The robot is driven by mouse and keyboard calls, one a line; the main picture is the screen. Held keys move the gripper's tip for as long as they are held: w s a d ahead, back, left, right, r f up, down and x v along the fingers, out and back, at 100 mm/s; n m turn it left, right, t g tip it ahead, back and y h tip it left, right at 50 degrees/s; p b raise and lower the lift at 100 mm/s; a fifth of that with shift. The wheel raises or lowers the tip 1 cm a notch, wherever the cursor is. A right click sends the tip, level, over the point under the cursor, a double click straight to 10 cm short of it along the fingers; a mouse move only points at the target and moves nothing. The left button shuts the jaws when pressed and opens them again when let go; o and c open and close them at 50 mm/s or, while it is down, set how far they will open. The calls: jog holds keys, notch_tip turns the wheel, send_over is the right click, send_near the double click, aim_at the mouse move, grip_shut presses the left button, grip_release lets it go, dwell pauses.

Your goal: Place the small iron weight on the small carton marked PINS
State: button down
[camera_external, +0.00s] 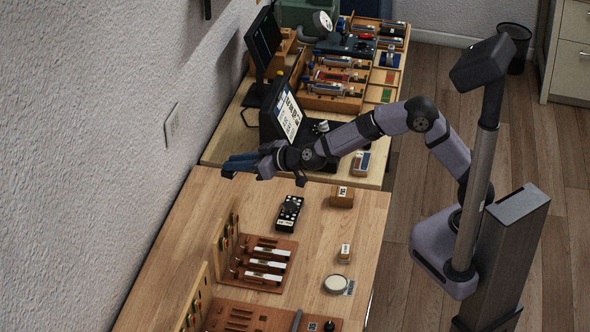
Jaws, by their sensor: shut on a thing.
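My gripper (241,166) is raised over the far left of the near wooden table, with its blue-grey fingers pointing left toward the wall. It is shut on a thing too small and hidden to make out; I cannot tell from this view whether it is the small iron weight. A small brown carton (342,197) with a white label stands near the table's far right. A smaller tan carton (345,253) with a white label stands nearer the front. Their lettering is too small to read, so I cannot tell which is marked PINS.
A black device (289,212) lies between my gripper and the cartons. A wooden tool rack (265,262), a round pale dish (336,284) and a tool tray (240,317) stand nearer. Behind are a screen (288,115) and parts trays.

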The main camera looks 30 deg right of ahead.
jog(key=shift+r, duration=0.15)
jog(key=m+g+h+p, duration=0.2)
jog(key=m+h+p, duration=0.7)
jog(key=m+h, duration=0.7)
send_over(342, 197)
notch_tip(342, 197, down, 4)
jog(key=shift+n+h, duration=0.3)
jog(key=shift+h, duration=0.1)
jog(key=shift+a+f+p, duration=0.15)
jog(key=shift+f+p, duration=1.05)
jog(key=shift+f, duration=3.65)
jog(key=shift+f, duration=0.15)
jog(key=c, duration=1.6)
grip_release()
